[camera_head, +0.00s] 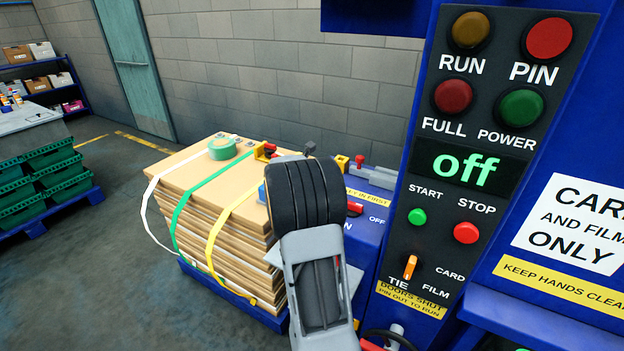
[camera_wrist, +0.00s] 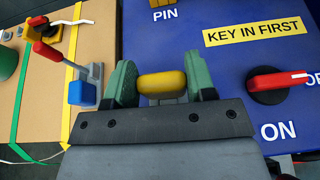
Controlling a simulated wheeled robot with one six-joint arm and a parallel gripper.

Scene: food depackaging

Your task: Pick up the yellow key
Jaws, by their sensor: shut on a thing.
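The yellow key (camera_wrist: 162,85) shows as a rounded yellow grip between the two green finger pads in the wrist view. My gripper (camera_wrist: 160,88) is shut on it, with a pad pressed to each side. The key's lower part is hidden behind the jaws, so I cannot tell whether it is still seated in anything. It is over or beside the blue panel (camera_wrist: 210,75), left of the KEY IN FIRST label (camera_wrist: 255,34). In the head view my dark wrist hides the fingertips and the key.
A red switch (camera_wrist: 277,86) sits on the panel right of my gripper. A strapped cardboard stack (camera_head: 190,177) with a green tape roll (camera_head: 223,147) and tools on top stands to the left. The control column (camera_head: 470,150) rises on the right, its display reading off.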

